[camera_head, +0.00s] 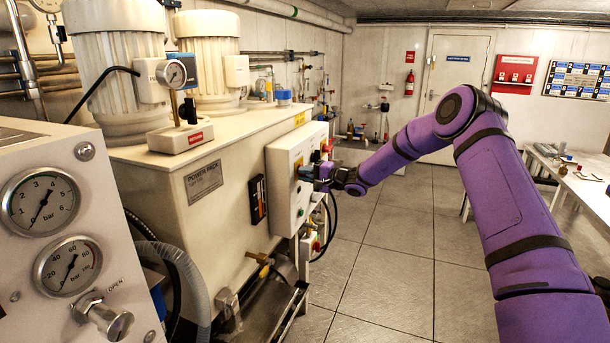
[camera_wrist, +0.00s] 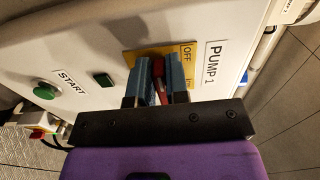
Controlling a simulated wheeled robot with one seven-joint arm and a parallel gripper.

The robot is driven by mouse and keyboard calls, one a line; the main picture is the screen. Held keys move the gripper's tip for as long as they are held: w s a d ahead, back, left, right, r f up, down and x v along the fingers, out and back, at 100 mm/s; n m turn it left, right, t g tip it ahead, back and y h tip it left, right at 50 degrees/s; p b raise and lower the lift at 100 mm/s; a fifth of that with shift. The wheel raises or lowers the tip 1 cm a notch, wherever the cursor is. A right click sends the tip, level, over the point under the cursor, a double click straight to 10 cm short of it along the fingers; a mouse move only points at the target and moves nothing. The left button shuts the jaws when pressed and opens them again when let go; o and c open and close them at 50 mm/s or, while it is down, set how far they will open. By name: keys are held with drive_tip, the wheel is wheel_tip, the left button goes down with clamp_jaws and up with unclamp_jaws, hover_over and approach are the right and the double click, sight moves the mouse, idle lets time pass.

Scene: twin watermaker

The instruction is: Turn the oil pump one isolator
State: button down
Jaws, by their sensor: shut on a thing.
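The pump one isolator is a red handle (camera_wrist: 157,72) on a yellow plate (camera_wrist: 187,52) marked OFF, beside a PUMP 1 label (camera_wrist: 214,70) in the wrist view. My gripper (camera_wrist: 158,62) has its blue fingers on either side of the red handle and is shut on it. The handle looks tilted relative to the plate. Part of the handle and plate is hidden by the fingers. In the head view my gripper (camera_head: 322,172) is at the front of the white control box (camera_head: 284,172), and the handle there is mostly hidden.
The cream power pack tank (camera_head: 205,225) carries the box. A bench (camera_head: 590,195) stands at the right. The tiled floor (camera_head: 390,250) between is clear.

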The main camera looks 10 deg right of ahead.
drive_tip(key=shift+f, duration=0.1)
drive_tip(key=c, duration=1.1)
unclamp_jaws()
drive_tip(key=v, duration=1)
drive_tip(key=shift+s+d, duration=0.25)
drive_tip(key=shift+d, duration=0.05)
